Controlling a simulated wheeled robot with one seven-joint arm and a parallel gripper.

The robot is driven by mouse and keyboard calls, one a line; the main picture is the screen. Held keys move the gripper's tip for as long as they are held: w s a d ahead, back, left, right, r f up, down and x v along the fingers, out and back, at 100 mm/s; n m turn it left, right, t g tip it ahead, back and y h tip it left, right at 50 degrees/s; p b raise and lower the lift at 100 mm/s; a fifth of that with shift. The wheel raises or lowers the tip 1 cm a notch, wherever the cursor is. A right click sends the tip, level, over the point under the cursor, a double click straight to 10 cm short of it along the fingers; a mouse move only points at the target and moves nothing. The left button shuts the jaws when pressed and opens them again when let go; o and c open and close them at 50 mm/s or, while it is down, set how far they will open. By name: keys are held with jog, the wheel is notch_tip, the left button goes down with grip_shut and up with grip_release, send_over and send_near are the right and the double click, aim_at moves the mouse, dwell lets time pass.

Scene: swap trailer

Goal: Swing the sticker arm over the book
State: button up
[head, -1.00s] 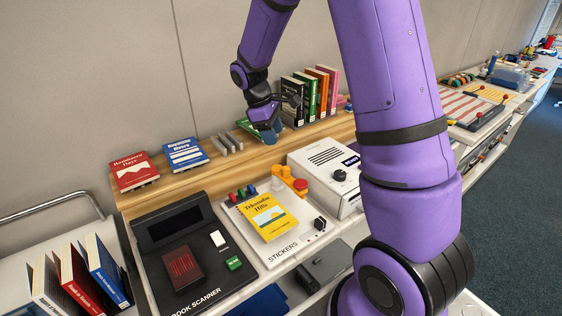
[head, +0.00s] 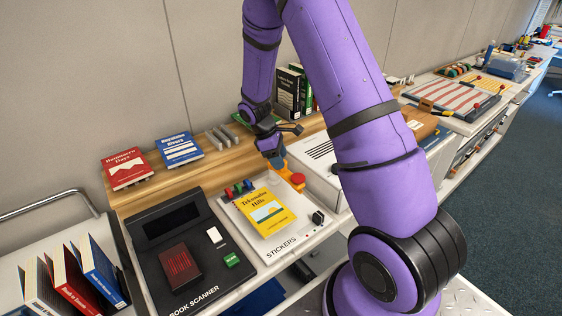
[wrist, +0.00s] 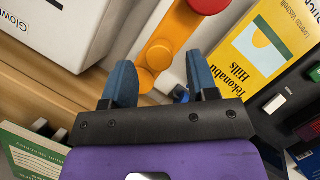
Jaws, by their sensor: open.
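The yellow book (head: 266,214) lies flat on the white sticker station (head: 303,226); it also shows at the upper right of the wrist view (wrist: 262,50). The sticker arm is an orange bar (wrist: 180,32) with a round orange end and a red round pad (head: 297,179). It stands behind the book and does not cover it. My gripper (head: 277,161) is at the orange end of the sticker arm. In the wrist view my gripper (wrist: 161,70) is open, with the round orange end showing between and beyond its blue fingertips. Contact cannot be told.
A black book scanner (head: 176,255) is left of the station, and a white box (head: 318,165) is right of it. Red, green and blue knobs (head: 239,188) stand behind the book. A wooden shelf (head: 165,188) holds books behind.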

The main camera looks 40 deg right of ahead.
jog(key=shift+x, duration=0.85)
grip_shut()
jog(key=a+m+y, duration=0.1)
jog(key=m, duration=0.2)
jog(key=w+a+m+y, duration=0.1)
jog(key=m, duration=0.3)
jog(key=w+a+m+g+y, duration=0.1)
jog(key=m+y, duration=0.1)
jog(key=m, duration=0.1)
jog(key=shift+w+a+m, duration=0.15)
jog(key=shift+a+m, duration=0.2)
jog(key=shift+m, duration=0.05)
